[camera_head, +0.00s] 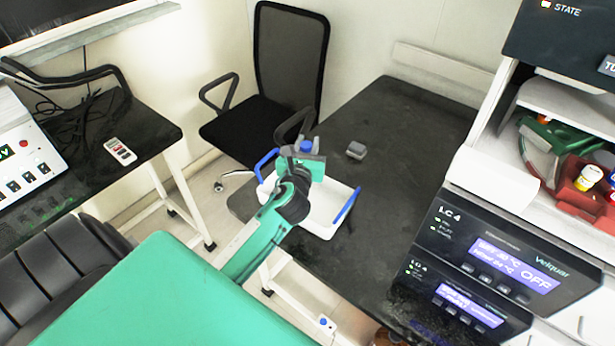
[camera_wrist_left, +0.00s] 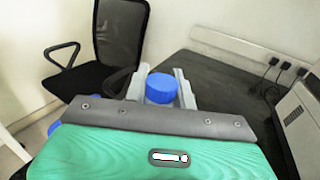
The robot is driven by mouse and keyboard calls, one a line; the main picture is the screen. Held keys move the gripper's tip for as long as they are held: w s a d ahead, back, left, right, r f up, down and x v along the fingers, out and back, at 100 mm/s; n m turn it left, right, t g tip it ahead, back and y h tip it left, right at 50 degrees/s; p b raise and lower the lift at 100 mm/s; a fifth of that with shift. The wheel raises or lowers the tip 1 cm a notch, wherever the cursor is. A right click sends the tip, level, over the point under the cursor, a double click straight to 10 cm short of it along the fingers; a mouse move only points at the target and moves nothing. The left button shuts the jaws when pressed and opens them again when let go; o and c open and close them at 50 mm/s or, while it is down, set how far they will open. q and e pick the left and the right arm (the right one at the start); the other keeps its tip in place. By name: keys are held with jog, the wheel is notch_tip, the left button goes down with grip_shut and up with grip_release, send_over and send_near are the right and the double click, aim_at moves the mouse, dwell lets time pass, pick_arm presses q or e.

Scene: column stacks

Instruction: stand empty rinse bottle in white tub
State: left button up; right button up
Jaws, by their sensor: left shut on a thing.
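The white tub (camera_head: 322,222) with blue handles sits near the front left corner of the dark table. My left gripper (camera_head: 306,147) is over the tub's back part, shut on the rinse bottle, whose blue cap (camera_head: 306,145) shows between the fingers. In the left wrist view the blue cap (camera_wrist_left: 161,87) sits between the two grey fingers (camera_wrist_left: 160,90). The bottle's body is hidden behind my gripper, so I cannot tell whether its base touches the tub floor. My right gripper is not in view.
A small grey object (camera_head: 356,150) lies on the dark table (camera_head: 400,120) behind the tub. A black chair (camera_head: 250,135) stands close to the table's left edge. Velquar instruments (camera_head: 490,270) stand at the right. The table's back is clear.

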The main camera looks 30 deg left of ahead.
pick_arm(q)
notch_tip(320, 180, down, 5)
jog(key=shift+r+b, duration=0.2)
jog(key=shift+b, duration=0.2)
jog(key=shift+f, duration=0.75)
jog(key=shift+f+b, duration=0.3)
jog(key=shift+f, duration=0.1)
notch_tip(320, 180, down, 4)
jog(key=shift+r+b, duration=0.2)
jog(key=shift+b, duration=0.4)
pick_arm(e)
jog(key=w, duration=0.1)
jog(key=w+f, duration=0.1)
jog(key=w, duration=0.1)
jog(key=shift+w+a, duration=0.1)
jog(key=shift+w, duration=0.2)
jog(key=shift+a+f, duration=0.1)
